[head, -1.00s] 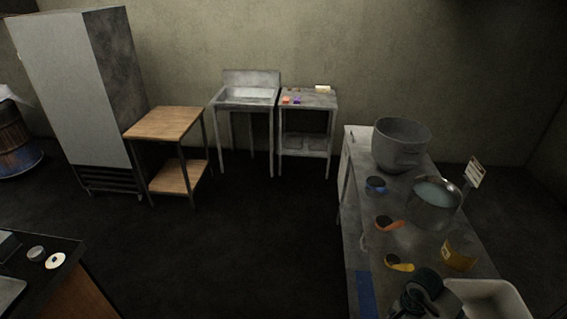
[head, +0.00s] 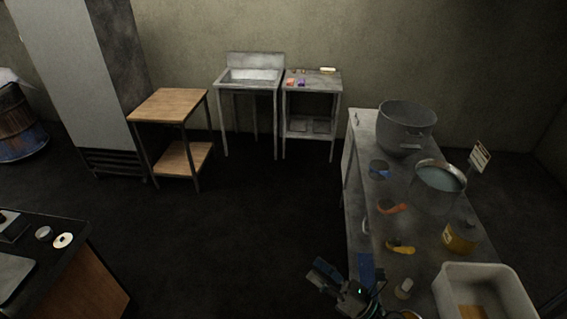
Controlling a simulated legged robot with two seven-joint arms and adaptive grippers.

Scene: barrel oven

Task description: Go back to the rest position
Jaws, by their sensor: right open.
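My right gripper (head: 328,275) is at the bottom of the head view, right of the middle. It is open, with nothing visible between its fingers. It is at the left edge of the long grey table (head: 361,160), near the table's blue patch. My left gripper is not in view.
On the long table are a large grey pot (head: 407,128), a pot of pale liquid (head: 437,187), several small coloured items and a white bin (head: 488,270). A dark-topped counter (head: 75,259) is at bottom left. A sink (head: 250,77) and wooden table (head: 168,103) stand behind clear floor.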

